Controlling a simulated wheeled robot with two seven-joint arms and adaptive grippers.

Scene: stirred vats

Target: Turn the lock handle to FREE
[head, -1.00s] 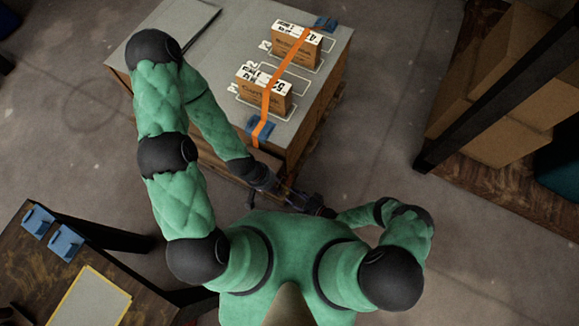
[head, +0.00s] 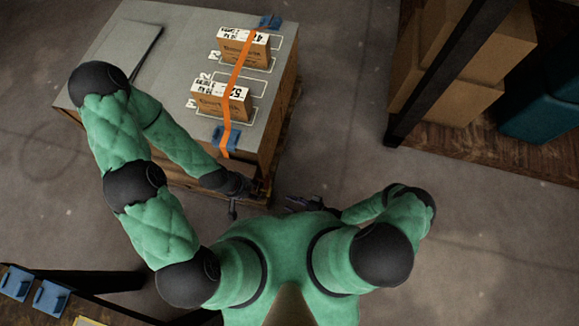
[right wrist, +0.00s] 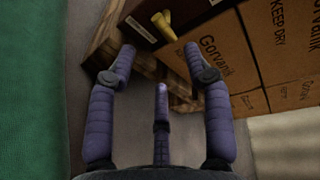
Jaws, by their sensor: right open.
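A yellow handle (right wrist: 163,24) shows at the top of the right wrist view, beside a dark plate with a pale label (right wrist: 143,27). The label and handle setting are too small to read. My right gripper (right wrist: 157,60) is open and empty, its fingers spread below the handle and apart from it. In the head view my right gripper (head: 303,203) is just in front of my body, right of the crate-like block's near corner. My left gripper (head: 233,208) hangs by the block's near edge; its fingers are too small to judge.
The grey-topped block (head: 180,45) carries two boxes (head: 220,97) (head: 243,48) under an orange strap (head: 238,75) with blue end pieces. A shelf with cartons (head: 465,105) stands at right. A dark table (head: 100,285) is at lower left. Floor between block and shelf is clear.

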